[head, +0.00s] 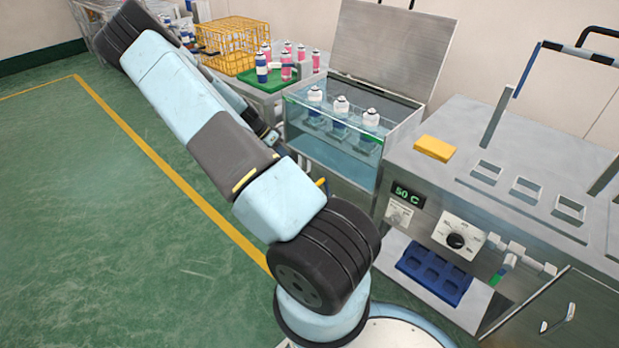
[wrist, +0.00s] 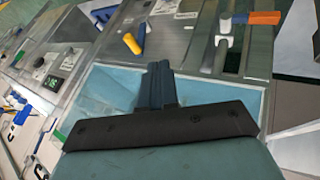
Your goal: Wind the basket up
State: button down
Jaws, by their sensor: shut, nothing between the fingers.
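In the head view, a basket (head: 338,132) with three white-topped cans (head: 341,104) is in the glass-fronted water tank (head: 330,160), its lid raised. The cans stand upright, their tops near the rim; how deep the basket sits is unclear. In the wrist view, my gripper (wrist: 160,72) is shut and empty, with light blue water (wrist: 105,88) behind its fingers. An orange handle (wrist: 250,18) on a grey crank-like part (wrist: 224,42) shows at the upper right, apart from the fingers. In the head view my gripper is mostly hidden behind my arm.
The console with the 50 C display (head: 409,195) and a yellow block (head: 435,148) stands right of the tank. A green tray (head: 262,82) with several cans and a yellow wire crate (head: 233,45) are behind left. Open floor (head: 110,220) lies left.

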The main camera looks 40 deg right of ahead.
jog(key=s+d+f, duration=0.5)
jog(key=s+f, duration=0.2)
jog(key=s, duration=0.1)
jog(key=shift+s+f, duration=0.3)
jog(key=shift+f, duration=0.1)
jog(key=shift+s+r, duration=0.15)
jog(key=shift+s, duration=0.15)
dwell(0.4)
